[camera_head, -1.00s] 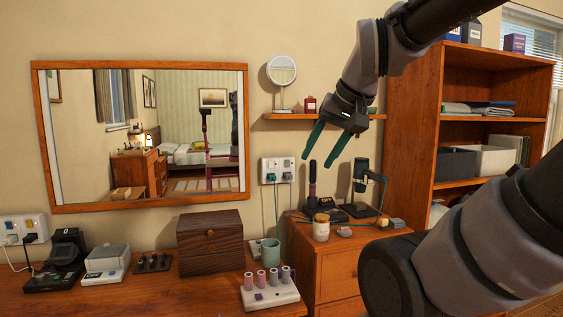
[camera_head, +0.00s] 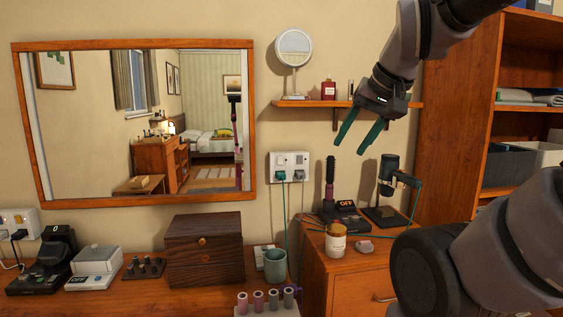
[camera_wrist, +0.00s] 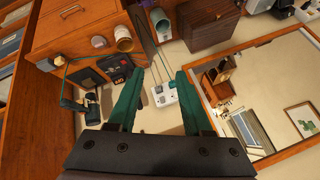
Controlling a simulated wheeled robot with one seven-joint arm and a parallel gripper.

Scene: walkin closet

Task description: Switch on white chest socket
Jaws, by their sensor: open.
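The white double wall socket (camera_head: 289,166) is on the wall right of the mirror, above the gap beside the wooden chest of drawers (camera_head: 345,282). It has a green plug on the left and a grey plug on the right, with cords hanging down. Its small switches are too small to read. It also shows in the wrist view (camera_wrist: 165,94), just beyond and between my fingertips. My gripper (camera_head: 354,150) has green fingers, is open and empty, and points down-left, to the right of the socket and apart from it. It also shows in the wrist view (camera_wrist: 158,73).
A shelf (camera_head: 350,103) with a round mirror (camera_head: 293,48) and a red bottle (camera_head: 328,89) is above. Another socket (camera_head: 18,222) is at far left. The wall around the socket is clear.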

